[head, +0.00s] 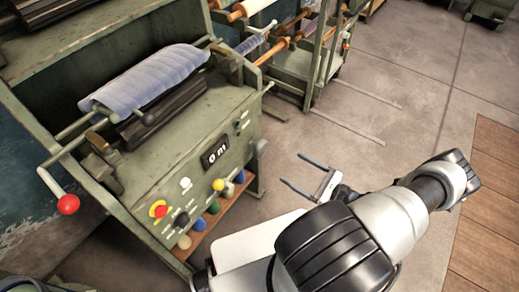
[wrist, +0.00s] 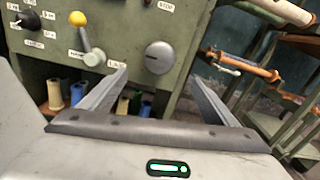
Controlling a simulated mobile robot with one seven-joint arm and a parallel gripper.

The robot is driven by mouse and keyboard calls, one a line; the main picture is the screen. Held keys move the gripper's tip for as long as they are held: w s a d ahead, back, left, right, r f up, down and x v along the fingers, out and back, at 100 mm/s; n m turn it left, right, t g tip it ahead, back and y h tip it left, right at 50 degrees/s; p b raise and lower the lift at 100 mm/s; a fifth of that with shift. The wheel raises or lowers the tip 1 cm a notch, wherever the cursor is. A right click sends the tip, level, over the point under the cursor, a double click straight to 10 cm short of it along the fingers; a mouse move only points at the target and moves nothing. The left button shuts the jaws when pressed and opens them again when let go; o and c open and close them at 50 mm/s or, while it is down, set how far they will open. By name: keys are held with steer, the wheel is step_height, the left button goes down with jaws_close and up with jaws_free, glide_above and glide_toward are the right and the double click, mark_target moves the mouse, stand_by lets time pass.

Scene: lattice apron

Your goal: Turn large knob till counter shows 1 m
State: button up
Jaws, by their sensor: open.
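The green machine (head: 165,195) has a dark counter (head: 215,152) on its front panel that reads 0 m. A large round grey knob (wrist: 159,57) sits at the panel's right side; in the head view it shows edge-on (head: 261,148). My gripper (head: 292,169) is open and empty, its two fingers pointing toward the machine. In the wrist view the knob appears between the fingertips and ahead of them, with no contact visible. The counter is out of the wrist view.
A yellow-tipped lever (wrist: 78,19) stands left of the knob; smaller controls and a red-and-yellow button (head: 158,209) are further left. Several thread spools (head: 212,206) sit on a shelf below. A roll of blue fabric (head: 145,78) lies on top. A rack (head: 310,60) stands behind, right of the machine.

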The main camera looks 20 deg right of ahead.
mark_target(263, 153)
steer(key=x, duration=1.6)
steer(key=shift+w+a+r+b, duration=0.1)
steer(key=shift+a+b, duration=0.05)
steer(key=shift+b, duration=0.25)
steer(key=c, duration=1.1)
steer(key=shift+o, duration=0.2)
steer(key=shift+m, duration=0.3)
steer(key=m+b, duration=0.1)
steer(key=m, duration=0.1)
steer(key=shift+m, duration=0.4)
steer(key=m+b, duration=0.2)
steer(key=m, duration=0.2)
steer(key=shift+a+m, duration=0.1)
steer(key=shift+m, duration=0.2)
steer(key=m+b, duration=0.1)
steer(key=m, duration=0.5)
steer(key=shift+m, duration=0.3)
steer(key=shift+a+b, duration=0.1)
steer(key=shift+b, duration=0.2)
